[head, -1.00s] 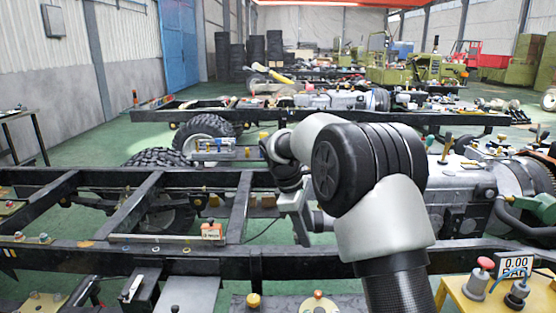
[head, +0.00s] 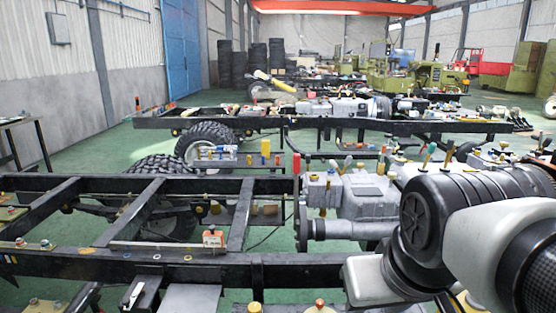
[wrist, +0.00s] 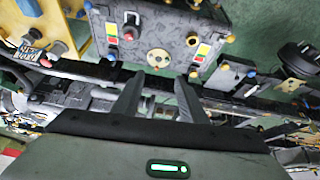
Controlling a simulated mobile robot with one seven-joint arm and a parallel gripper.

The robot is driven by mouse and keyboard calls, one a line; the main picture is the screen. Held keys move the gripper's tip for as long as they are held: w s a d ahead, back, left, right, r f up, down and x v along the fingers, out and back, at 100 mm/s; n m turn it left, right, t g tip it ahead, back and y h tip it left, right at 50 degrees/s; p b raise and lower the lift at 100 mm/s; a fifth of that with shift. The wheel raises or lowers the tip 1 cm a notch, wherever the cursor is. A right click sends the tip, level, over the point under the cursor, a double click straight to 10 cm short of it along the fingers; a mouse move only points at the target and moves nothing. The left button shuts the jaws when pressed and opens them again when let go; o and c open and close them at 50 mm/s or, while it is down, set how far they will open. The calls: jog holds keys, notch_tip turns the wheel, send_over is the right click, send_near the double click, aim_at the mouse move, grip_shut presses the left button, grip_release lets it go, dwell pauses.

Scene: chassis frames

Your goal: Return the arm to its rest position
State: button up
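My gripper (wrist: 157,88) shows in the wrist view, its two dark fingers apart with nothing between them. Beyond the fingertips are a dark chassis rail and a grey panel (wrist: 165,28) with coloured labels, a red button and a round plate. In the head view my arm (head: 450,240) fills the lower right, bent, with its dark joint in front of the chassis. The gripper itself is out of the head view.
The near black chassis frame (head: 130,255) spans the foreground, with a grey engine block (head: 350,205) on it. A second chassis (head: 250,122) stands behind, with a tyre (head: 205,143). A yellow stand (wrist: 80,20) is upper left in the wrist view.

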notch_tip(320, 180, up, 18)
jog(key=s+p, duration=0.1)
jog(key=p, duration=1.7)
jog(key=shift+s+m+p, duration=0.2)
jog(key=shift+m+p, duration=0.1)
jog(key=shift+p, duration=0.1)
